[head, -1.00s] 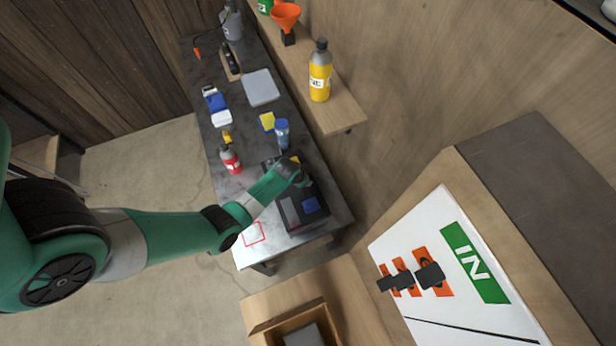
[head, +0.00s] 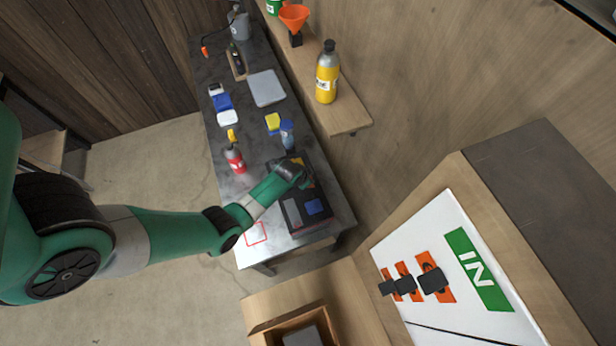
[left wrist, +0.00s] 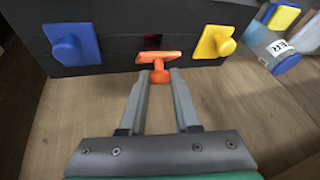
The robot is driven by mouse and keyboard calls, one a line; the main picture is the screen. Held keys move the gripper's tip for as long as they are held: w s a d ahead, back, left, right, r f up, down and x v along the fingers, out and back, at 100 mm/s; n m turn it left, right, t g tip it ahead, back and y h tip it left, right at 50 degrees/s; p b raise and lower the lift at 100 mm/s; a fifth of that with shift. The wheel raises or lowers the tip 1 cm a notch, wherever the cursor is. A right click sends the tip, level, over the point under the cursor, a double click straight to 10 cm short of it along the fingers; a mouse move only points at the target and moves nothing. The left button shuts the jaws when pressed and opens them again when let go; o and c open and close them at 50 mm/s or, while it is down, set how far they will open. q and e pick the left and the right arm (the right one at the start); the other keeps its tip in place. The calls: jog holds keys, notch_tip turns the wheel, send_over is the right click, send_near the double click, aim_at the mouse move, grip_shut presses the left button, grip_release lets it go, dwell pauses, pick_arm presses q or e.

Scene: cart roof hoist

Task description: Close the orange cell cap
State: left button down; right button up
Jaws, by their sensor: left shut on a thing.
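The orange cell cap (left wrist: 150,57) shows in the left wrist view as a flat plate with a knob. It is on the front of a black box (left wrist: 115,45), just below a small dark, reddish opening. My left gripper (left wrist: 160,76) is shut on the cap's knob, with a finger on each side. In the head view my left gripper (head: 303,176) is at the dark box (head: 310,222) on the bench, and the arm hides the cap. A blue cap (left wrist: 72,43) and a yellow cap (left wrist: 214,43) are on either side. My right gripper is not in view.
The bench (head: 228,180) also holds a red bottle (head: 235,158) and a grey plate (head: 267,88). A wall shelf (head: 345,118) with a yellow bottle (head: 327,75) is close behind.

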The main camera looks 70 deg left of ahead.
aim_at(298, 189)
pick_arm(q)
jog(key=shift+s+f+t+b, duration=0.35)
jog(key=shift+s+t, duration=0.2)
jog(key=shift+t, duration=0.15)
jog(key=shift+s+f+t+b, duration=0.15)
jog(key=shift+s+t+b, duration=0.05)
jog(key=shift+t+b, duration=0.1)
jog(key=f+t+b, duration=0.1)
jog(key=t+b, duration=0.1)
jog(key=b, duration=0.2)
jog(key=s+n+t+b, duration=0.1)
jog(key=b, duration=0.4)
jog(key=s+f+t+b, duration=0.1)
jog(key=t+b, duration=0.1)
jog(key=b, duration=0.3)
jog(key=shift+s+f+t, duration=0.2)
jog(key=shift+f+t, duration=0.1)
jog(key=shift+r+y+b, duration=0.1)
jog(key=shift+y+b, duration=0.2)
jog(key=shift+b, duration=0.2)
jog(key=shift+r, duration=0.1)
jog(key=c, duration=0.6)
grip_release()
